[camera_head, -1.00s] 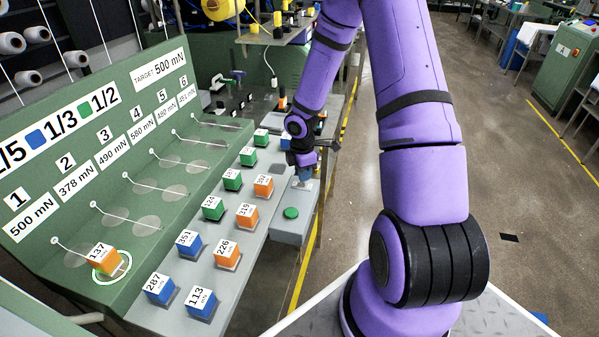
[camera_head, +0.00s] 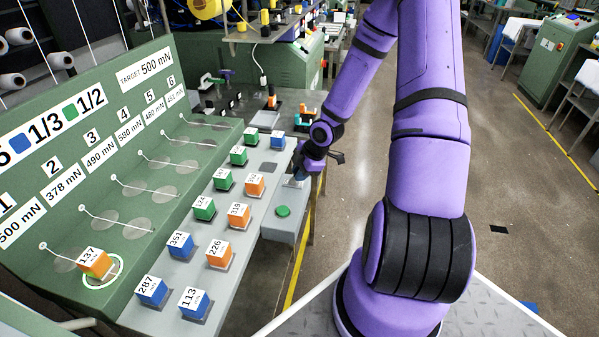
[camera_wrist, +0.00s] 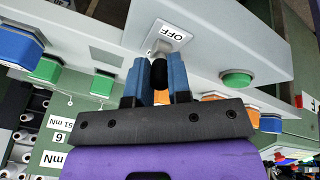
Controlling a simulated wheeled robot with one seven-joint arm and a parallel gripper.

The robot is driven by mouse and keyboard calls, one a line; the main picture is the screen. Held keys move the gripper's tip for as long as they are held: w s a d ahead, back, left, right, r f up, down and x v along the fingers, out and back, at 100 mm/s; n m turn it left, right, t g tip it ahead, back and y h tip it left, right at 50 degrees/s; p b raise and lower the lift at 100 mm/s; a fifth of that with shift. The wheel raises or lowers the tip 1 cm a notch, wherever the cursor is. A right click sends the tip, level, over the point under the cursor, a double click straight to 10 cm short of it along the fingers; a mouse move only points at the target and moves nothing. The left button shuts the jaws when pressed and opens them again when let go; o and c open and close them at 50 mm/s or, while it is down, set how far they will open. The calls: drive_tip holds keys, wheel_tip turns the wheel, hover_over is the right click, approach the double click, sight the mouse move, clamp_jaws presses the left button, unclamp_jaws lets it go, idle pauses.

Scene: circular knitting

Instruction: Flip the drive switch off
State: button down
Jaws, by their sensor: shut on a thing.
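The drive switch is a small lever with a black tip (camera_wrist: 159,74) on a white plate (camera_wrist: 172,36) marked OFF, seen in the wrist view. The plate sits on a grey box (camera_head: 279,229) at the right edge of the block table. My gripper (camera_wrist: 160,80) has its two blue fingers closed on the black tip, one finger on each side. In the head view, my gripper (camera_head: 296,181) is low over the box, and its fingers and wrist mostly hide the switch. The lever's exact tilt is hard to tell.
A green button (camera_head: 283,211) stands close to the switch on the same box; it also shows in the wrist view (camera_wrist: 237,79). Numbered blue, green and orange blocks stand left of it, such as the orange 226 block (camera_head: 220,255). A green sloped board (camera_head: 150,100) stands further left.

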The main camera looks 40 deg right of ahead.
drive_tip(key=c, duration=1.1)
unclamp_jaws()
drive_tip(key=shift+o, duration=0.2)
drive_tip(key=v, duration=1)
drive_tip(key=shift+r, duration=0.35)
drive_tip(key=shift+s, duration=0.15)
